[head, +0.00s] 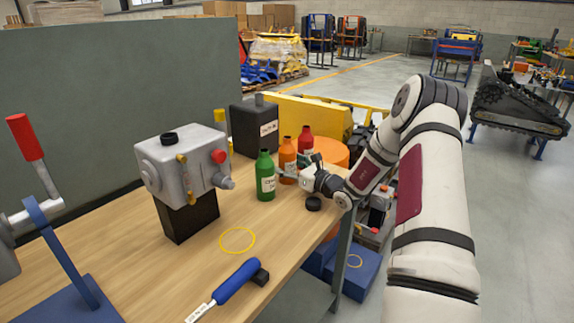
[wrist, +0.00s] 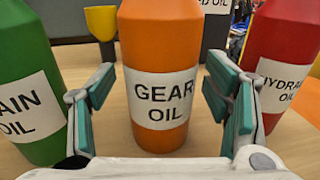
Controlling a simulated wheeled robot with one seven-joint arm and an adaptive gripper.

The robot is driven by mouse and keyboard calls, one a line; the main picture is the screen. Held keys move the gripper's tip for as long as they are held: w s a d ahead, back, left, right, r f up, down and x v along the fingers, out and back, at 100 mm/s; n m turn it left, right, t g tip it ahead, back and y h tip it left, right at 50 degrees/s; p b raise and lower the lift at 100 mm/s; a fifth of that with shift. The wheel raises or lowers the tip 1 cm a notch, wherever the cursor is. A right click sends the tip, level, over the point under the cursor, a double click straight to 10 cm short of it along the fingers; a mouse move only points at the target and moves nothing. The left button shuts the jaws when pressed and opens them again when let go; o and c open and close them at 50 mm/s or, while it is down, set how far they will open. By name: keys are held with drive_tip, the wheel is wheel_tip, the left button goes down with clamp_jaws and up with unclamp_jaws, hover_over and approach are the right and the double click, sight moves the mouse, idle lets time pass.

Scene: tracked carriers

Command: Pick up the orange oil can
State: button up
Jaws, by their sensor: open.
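The orange oil can (head: 288,158) stands upright on the wooden workbench, between a green can (head: 265,176) and a red can (head: 305,140). In the wrist view the orange can (wrist: 160,100) fills the middle, its white label reading "GEAR OIL" facing me. My gripper (wrist: 162,98) is open, with one teal-padded finger on each side of the can's near face and a visible gap to it on both sides. In the head view my gripper (head: 285,174) is beside the cans and partly hides the orange can's lower part.
The green can (wrist: 28,90) is close outside my left finger, and the red can (wrist: 285,65) close outside my right finger. A dark canister (head: 254,128) stands behind. A grey machine block (head: 180,165) and a blue-handled tool (head: 236,282) are on the bench.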

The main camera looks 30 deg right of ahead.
drive_tip(key=shift+w, duration=0.1)
drive_tip(key=shift+c, duration=0.2)
drive_tip(key=c, duration=1.4)
drive_tip(key=shift+c, duration=0.2)
drive_tip(key=shift+r, duration=0.15)
